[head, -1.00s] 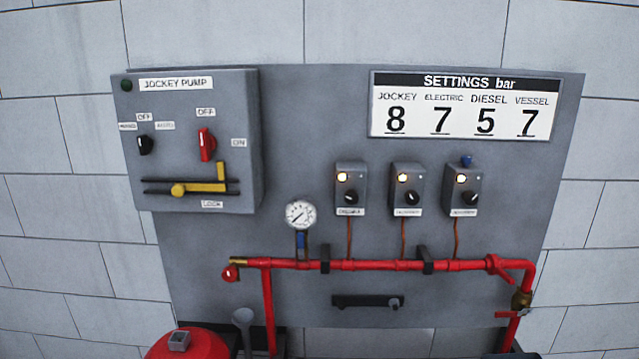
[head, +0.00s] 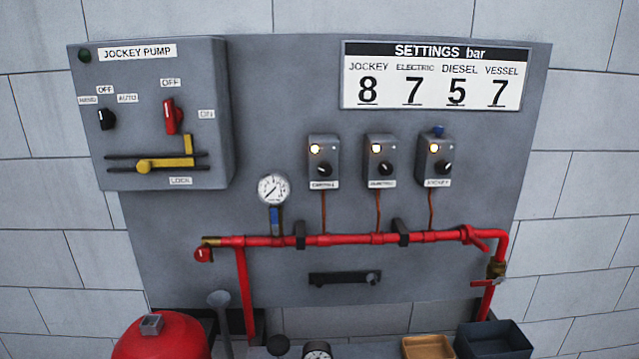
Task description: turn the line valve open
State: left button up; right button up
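A red pipe (head: 350,239) runs across the lower part of the grey panel. At its right end it bends down to a brass valve body (head: 496,269) with a red lever (head: 487,282) that lies about level, across the upright pipe. A red slanted fitting (head: 472,236) sits on the pipe just before the bend. At the left end is a brass fitting with a round red knob (head: 203,254). No label shows which of these is the line valve. Neither of my grippers is in view.
The jockey pump box (head: 160,115) is at upper left. A pressure gauge (head: 273,188) and several small control boxes (head: 323,160) are above the pipe. Below are a red tank (head: 160,338), a tan tray (head: 428,347) and a dark bin (head: 493,341). The space before the panel looks clear.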

aim_at(482, 282)
jog(key=i+l+z, duration=0.1)
jog(key=z, duration=0.25)
jog(key=i+l+z, duration=0.15)
jog(key=z, duration=0.2)
jog(key=i+l+z, duration=0.15)
jog(key=z, duration=0.2)
